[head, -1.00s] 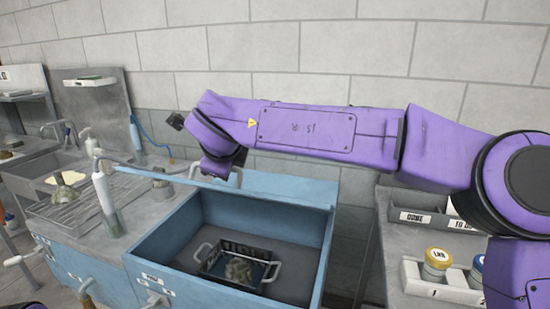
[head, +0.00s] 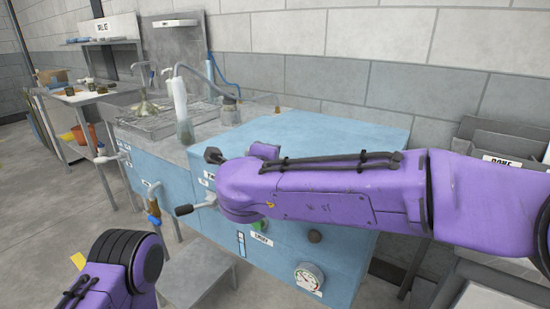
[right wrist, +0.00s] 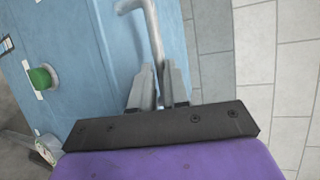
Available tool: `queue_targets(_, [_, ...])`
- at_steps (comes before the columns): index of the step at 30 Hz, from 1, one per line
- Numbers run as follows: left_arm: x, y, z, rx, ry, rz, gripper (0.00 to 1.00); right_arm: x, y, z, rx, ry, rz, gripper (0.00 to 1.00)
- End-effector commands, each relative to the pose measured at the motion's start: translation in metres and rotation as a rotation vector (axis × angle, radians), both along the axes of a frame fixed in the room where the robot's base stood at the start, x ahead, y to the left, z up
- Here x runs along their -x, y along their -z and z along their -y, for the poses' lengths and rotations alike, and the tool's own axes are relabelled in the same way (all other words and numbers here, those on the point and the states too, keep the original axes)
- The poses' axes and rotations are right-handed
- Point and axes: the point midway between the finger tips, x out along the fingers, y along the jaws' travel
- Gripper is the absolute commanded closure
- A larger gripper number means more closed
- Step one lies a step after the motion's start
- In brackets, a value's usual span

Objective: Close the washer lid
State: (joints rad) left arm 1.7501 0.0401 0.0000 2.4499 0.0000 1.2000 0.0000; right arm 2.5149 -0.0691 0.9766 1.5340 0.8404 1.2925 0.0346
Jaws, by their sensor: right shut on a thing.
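The blue washer (head: 330,260) stands in the middle of the head view. Its blue lid (head: 320,128) lies over the tub, and the inside is hidden. I cannot tell whether the lid is fully seated, as my right arm crosses its front edge. In the right wrist view my right gripper (right wrist: 157,88) is shut on a grey bent bar handle (right wrist: 150,28) beside the blue panel. In the head view the right gripper's fingers are hidden behind my wrist. My left arm shows at the bottom left, with its gripper out of view.
A gauge (head: 309,277) and a green button (head: 261,225) are on the washer front. A sink counter with a drain rack (head: 158,120) adjoins on the left. Grey bins (head: 500,145) stand at the right. A grey step (head: 200,275) is on the floor in front.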

Motion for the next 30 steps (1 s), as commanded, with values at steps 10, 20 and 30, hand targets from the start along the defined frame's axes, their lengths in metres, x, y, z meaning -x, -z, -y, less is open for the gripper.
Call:
queue_targets(10, [0.000,0.003,0.000,0.000,0.000,0.000,1.00,0.002,0.013,-0.003,0.004,-0.007,-0.017,1.00])
queue_targets(20, [0.000,0.003,0.000,0.000,0.000,0.000,1.00,0.002,0.014,-0.004,0.005,-0.007,-0.019,0.60])
queue_targets(30, [0.000,0.004,0.000,0.000,0.000,0.000,1.00,0.039,-0.001,-0.006,0.004,-0.007,-0.012,0.60])
